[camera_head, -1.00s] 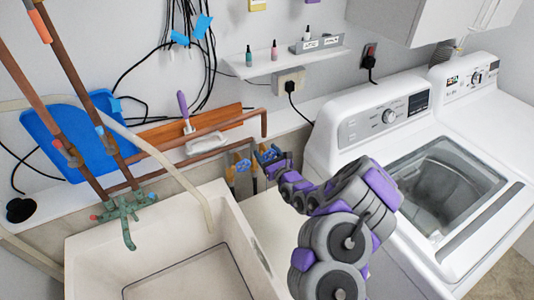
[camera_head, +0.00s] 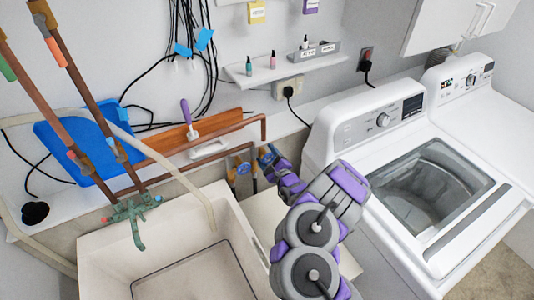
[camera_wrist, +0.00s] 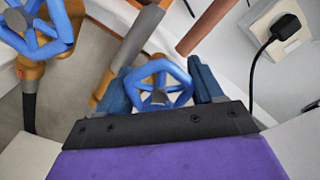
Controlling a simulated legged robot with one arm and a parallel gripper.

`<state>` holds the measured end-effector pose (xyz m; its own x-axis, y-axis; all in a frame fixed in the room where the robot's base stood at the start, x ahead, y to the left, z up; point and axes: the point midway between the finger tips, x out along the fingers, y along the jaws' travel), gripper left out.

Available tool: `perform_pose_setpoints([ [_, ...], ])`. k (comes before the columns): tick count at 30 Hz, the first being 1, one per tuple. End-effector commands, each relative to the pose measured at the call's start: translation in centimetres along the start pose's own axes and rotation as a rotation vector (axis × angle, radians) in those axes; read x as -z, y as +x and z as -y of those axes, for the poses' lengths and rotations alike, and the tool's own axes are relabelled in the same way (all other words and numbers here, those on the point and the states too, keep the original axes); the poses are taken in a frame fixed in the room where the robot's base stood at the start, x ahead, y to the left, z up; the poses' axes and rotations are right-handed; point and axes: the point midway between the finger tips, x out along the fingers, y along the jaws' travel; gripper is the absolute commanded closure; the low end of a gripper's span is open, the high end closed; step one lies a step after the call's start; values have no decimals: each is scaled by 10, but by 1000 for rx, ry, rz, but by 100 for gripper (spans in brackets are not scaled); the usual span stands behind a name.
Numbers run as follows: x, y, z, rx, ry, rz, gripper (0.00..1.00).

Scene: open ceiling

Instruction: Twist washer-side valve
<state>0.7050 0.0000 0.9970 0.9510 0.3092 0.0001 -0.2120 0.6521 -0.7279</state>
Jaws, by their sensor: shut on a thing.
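The washer-side valve has a blue spoked handwheel (camera_wrist: 163,84), seen in the middle of the wrist view between the two dark blue fingers of my gripper (camera_wrist: 161,88). My gripper is shut on this handwheel. In the head view my gripper (camera_head: 268,157) reaches to the pipes between the sink and the washer, and it largely hides the held valve. A second blue handwheel (camera_wrist: 42,30) on a brass-coloured body stands to the left in the wrist view, apart from the fingers. It also shows in the head view (camera_head: 243,168).
The white washer (camera_head: 350,137) stands close to the right of my arm. The sink (camera_head: 226,229) with its green faucet (camera_head: 131,211) is to the left. Copper pipes (camera_head: 208,143) run behind along the ledge. A black plug (camera_wrist: 286,27) and its cord hang at the right.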

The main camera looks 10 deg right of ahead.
Motion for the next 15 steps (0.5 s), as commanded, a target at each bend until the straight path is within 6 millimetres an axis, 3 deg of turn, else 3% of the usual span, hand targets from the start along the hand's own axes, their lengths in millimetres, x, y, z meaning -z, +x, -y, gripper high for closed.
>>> perform_pose_setpoints([
  [15,1,0,-2,-5,-217,-2,64],
])
